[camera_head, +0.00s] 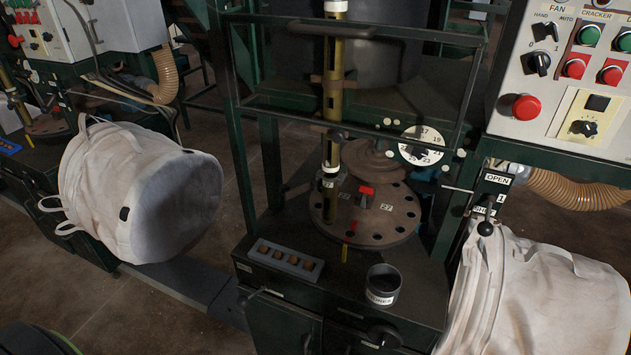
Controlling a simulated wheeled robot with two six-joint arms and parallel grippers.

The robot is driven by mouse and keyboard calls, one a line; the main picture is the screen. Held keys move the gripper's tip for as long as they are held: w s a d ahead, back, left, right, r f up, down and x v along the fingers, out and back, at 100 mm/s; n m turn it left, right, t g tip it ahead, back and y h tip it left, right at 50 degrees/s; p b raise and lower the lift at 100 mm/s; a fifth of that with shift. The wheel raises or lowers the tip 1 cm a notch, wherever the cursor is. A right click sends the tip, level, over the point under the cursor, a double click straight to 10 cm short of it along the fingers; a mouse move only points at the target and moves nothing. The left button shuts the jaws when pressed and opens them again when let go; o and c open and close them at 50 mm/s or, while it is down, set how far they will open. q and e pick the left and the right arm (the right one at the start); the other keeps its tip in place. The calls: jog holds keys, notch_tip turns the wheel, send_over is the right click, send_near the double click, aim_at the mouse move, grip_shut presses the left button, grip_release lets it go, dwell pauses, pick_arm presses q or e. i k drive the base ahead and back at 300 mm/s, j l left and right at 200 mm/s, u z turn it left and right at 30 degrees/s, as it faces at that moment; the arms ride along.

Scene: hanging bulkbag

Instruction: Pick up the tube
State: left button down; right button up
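A tall brass-coloured tube (332,95) stands upright at the top centre, behind the dark green frame. A dark bracket crosses the tube partway down. I cannot tell whether the tube is fixed there. Neither of my grippers is in view, and nothing of mine touches the tube.
A dark cup (383,285) and a grey tray (285,262) with several small brown pieces stand on the machine's front ledge. White bulk bags hang left (140,195) and right (540,300). A control panel (565,75) is upper right. A lever (486,228) juts out beside the right bag.

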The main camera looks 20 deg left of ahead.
aim_at(329, 187)
jog(key=i+j+z, duration=0.1)
jog(key=j+z, duration=1.1)
jog(key=k+j, duration=0.1)
jog(key=j, duration=0.35)
jog(key=j+z, duration=0.1)
jog(key=j, duration=0.4)
jog(key=k+j, duration=0.15)
jog(key=j, duration=0.3)
jog(key=k+j+z, duration=0.1)
jog(key=j, duration=0.35)
jog(key=k+j, duration=0.1)
jog(key=j, duration=0.35)
jog(key=k+j+u, duration=0.1)
jog(key=u, duration=0.2)
jog(key=k+j+u, duration=0.45)
jog(key=k, duration=0.1)
